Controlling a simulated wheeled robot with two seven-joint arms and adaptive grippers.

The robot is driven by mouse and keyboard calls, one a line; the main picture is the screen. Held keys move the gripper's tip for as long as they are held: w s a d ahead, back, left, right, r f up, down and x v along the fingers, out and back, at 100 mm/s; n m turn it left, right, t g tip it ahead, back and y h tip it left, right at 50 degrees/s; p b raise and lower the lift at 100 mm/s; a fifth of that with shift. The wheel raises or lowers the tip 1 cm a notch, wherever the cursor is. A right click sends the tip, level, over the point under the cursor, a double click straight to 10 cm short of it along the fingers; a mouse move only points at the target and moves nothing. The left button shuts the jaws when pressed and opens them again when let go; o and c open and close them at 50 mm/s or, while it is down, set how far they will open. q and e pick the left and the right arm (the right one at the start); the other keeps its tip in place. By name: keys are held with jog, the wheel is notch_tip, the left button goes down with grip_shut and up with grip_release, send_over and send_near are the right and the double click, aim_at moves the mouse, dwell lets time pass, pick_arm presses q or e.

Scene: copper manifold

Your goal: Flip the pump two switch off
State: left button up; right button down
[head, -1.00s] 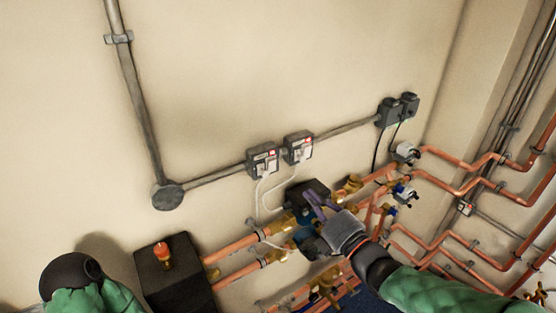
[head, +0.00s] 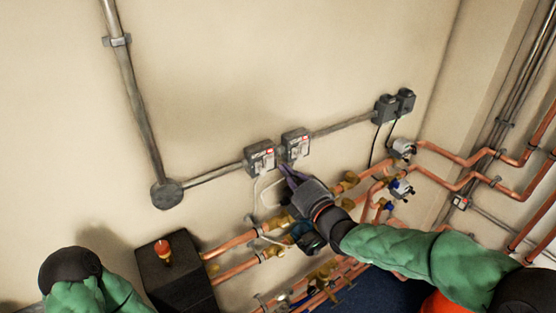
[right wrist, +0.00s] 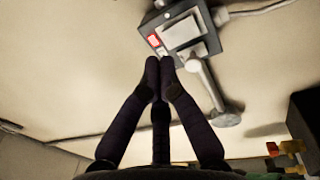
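Two grey switch boxes with red marks and white plugs are on the wall in the head view, a left one (head: 260,156) and a right one (head: 296,143). Their labels are too small to read, so I cannot tell which is pump two. My right gripper (head: 284,168) is just below and between them. In the right wrist view its fingertips (right wrist: 160,63) are together, with nothing between them. They overlap the lower edge of one switch box (right wrist: 182,28), with a red mark and pale switch face; contact is unclear. My left gripper is out of view.
White cables hang below the boxes. Copper pipes (head: 230,243) and brass valves run below. A black box with a red-topped fitting (head: 163,250) stands lower left.

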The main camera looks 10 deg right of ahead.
aim_at(270, 153)
jog(key=shift+p+x, duration=0.45)
jog(key=shift+x, duration=1.65)
